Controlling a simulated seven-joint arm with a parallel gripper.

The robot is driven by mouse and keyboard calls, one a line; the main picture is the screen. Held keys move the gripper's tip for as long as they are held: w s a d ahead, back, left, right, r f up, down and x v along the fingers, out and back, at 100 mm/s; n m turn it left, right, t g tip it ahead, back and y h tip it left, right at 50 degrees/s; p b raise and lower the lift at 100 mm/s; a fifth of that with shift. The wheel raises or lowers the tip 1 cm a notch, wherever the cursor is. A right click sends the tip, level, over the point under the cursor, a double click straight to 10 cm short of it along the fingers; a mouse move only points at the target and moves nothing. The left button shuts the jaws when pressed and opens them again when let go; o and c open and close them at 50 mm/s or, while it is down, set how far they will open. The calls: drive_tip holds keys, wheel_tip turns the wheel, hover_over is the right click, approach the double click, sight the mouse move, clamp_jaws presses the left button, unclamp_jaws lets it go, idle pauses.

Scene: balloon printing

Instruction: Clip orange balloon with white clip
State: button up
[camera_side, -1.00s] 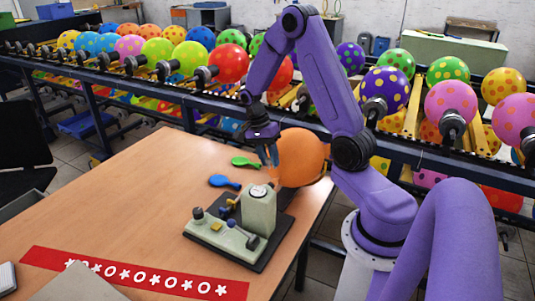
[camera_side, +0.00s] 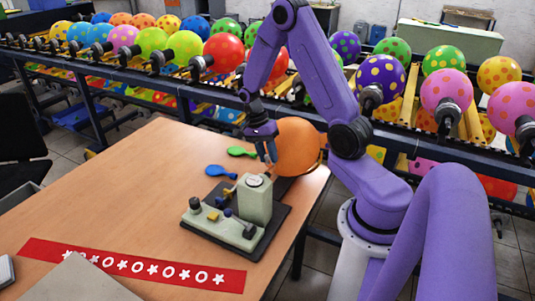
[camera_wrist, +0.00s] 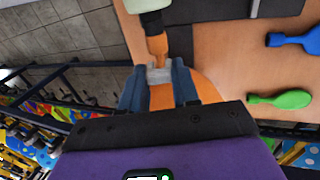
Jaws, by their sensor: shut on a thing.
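The orange balloon (camera_side: 298,147) is inflated at the right edge of the table, behind the pump machine (camera_side: 256,200). My gripper (camera_side: 268,158) is just left of the balloon, fingers pointing down. In the wrist view my gripper (camera_wrist: 158,78) is shut on the whitish clip (camera_wrist: 159,73), which lies across the neck. Whether the clip's jaws are closed around the neck, I cannot tell. The fingers hide the clip in the side view.
A green balloon (camera_side: 242,152) and a blue balloon (camera_side: 221,171) lie flat left of the machine. A red strip with white shapes (camera_side: 130,266) lies at the table's front. Racks of printed balloons stand behind. The table's left part (camera_side: 110,205) is clear.

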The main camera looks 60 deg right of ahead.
sight(270, 162)
drive_tip(key=shift+x, duration=1.5)
idle(1.2)
drive_tip(key=o, duration=0.9)
drive_tip(key=shift+v, duration=4.45)
